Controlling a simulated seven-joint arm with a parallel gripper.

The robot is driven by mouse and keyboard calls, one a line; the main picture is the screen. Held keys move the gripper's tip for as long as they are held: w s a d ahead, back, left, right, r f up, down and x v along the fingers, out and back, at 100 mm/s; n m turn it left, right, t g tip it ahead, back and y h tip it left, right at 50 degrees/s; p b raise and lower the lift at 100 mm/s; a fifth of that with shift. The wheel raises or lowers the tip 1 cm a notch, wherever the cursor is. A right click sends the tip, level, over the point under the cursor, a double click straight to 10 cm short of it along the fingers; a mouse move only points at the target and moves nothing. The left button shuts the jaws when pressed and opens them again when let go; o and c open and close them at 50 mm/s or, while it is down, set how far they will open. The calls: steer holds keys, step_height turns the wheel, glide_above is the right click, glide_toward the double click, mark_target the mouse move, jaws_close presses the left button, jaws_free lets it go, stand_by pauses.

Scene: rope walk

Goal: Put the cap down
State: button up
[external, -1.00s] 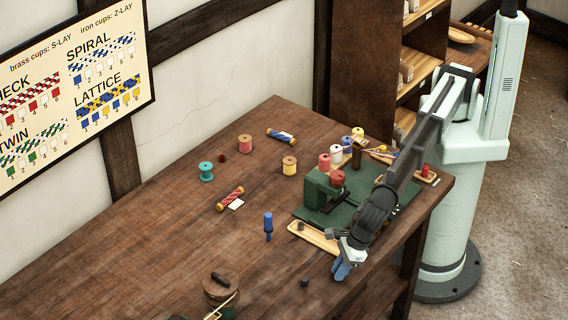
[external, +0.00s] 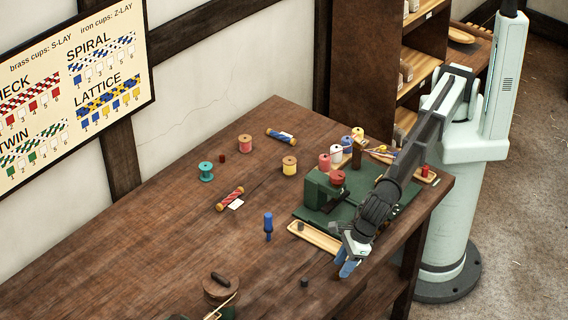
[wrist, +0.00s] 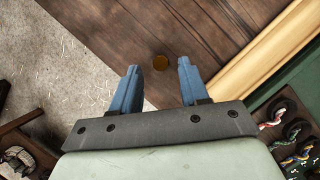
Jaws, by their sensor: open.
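My gripper (external: 346,268) hangs near the front edge of the bench, its blue fingers apart and nothing visible between them. In the wrist view the open fingers (wrist: 156,88) show over the bench and floor. A small round brown piece (wrist: 161,62), possibly the cap, lies on the bench just beyond the fingertips, untouched. In the external view a small dark piece (external: 304,282) stands on the bench left of my gripper; it may be the same one. Another small dark piece (external: 300,226) is at the wooden tray (external: 321,241).
A blue peg-like tool (external: 268,226) stands left of the tray. A green stand (external: 322,190) with a red spool is behind my gripper. Spools (external: 289,166) and rope samples (external: 230,198) lie farther back. Mid-bench is mostly clear.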

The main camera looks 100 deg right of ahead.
steer(key=v, duration=0.9)
steer(key=shift+r, duration=0.25)
